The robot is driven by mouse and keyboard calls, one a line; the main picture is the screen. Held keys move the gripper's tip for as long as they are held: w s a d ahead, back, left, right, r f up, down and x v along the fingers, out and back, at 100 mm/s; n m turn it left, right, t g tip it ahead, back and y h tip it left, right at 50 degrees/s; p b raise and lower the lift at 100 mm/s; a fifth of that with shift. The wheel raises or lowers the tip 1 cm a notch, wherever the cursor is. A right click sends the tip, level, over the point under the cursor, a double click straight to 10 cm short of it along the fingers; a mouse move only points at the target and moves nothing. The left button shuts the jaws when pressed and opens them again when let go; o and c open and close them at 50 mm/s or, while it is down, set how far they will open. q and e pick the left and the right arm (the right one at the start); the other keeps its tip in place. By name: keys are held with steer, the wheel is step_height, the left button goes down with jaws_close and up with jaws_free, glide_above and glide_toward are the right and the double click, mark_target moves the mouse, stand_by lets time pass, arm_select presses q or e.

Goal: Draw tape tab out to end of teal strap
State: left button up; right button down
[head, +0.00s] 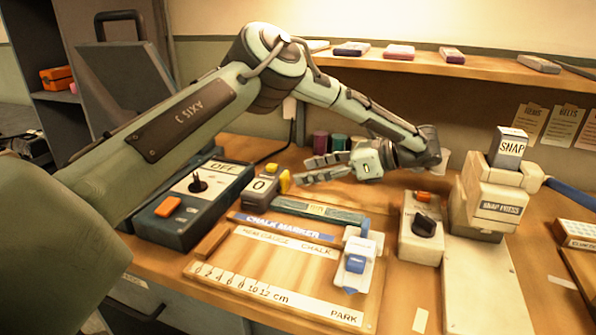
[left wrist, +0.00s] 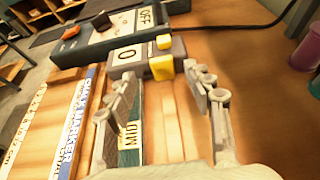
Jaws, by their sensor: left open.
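The grey tape box (head: 262,189) has a "0" on its face and stands at the left end of the teal strap (head: 345,214). Its yellow tape tab (head: 284,181) is at the box's right side, close against it. In the left wrist view the tab (left wrist: 162,68) shows ahead between my fingers, with the strap (left wrist: 132,158) and its "MID" label below. My left gripper (head: 306,170) is open and empty. It points at the tab from the right, apart from it as far as I can tell. My right gripper is not in view.
A chalk marker board (head: 290,262) with a blue-and-white slider (head: 355,262) lies in front of the strap. An OFF switch box (head: 190,205) is to the left. A knob box (head: 421,230) and a snap press (head: 495,195) are to the right. Spools (head: 340,142) stand behind.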

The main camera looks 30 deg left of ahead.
mark_target(287, 175)
arm_select(q)
steer(key=shift+x, duration=2.4)
steer(key=shift+c, duration=0.2)
jaws_close()
